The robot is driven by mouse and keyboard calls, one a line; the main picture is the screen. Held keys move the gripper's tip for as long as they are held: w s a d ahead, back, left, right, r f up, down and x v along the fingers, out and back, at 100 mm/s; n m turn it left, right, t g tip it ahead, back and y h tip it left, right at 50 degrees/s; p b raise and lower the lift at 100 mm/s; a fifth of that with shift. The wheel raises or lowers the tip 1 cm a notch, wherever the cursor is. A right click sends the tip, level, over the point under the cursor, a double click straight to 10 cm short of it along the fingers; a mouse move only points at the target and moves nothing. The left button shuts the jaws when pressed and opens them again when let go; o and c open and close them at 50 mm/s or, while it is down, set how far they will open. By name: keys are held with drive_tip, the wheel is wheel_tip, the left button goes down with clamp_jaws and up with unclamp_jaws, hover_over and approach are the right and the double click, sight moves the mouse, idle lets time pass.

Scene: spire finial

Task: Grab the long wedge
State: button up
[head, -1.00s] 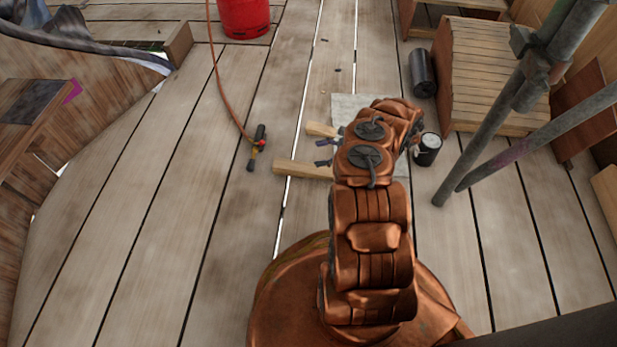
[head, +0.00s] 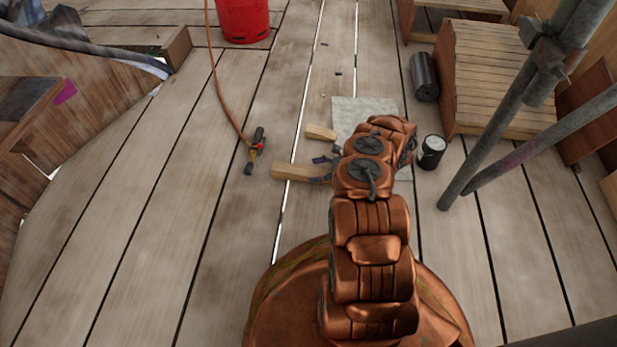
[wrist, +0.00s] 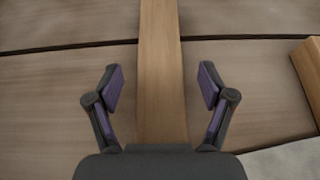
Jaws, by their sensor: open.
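The long wedge (head: 292,172) is a pale wooden bar lying on the deck, left of my arm in the head view. In the wrist view the long wedge (wrist: 162,60) runs from the top edge down between my fingers, and its near end is hidden by the gripper body. My gripper (wrist: 160,88) is open, with one purple-padded finger on each side and a gap on both sides. In the head view my gripper (head: 322,169) is at the wedge's right part, which my arm partly hides.
A shorter wooden piece (head: 321,132) lies just beyond, near a grey sheet (head: 362,106). A torch with a hose (head: 254,152) lies to the left. A can (head: 431,152) and scaffold poles (head: 490,140) stand to the right. The left deck is clear.

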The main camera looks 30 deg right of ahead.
drive_tip(key=shift+x, duration=0.9)
drive_tip(key=c, duration=1.5)
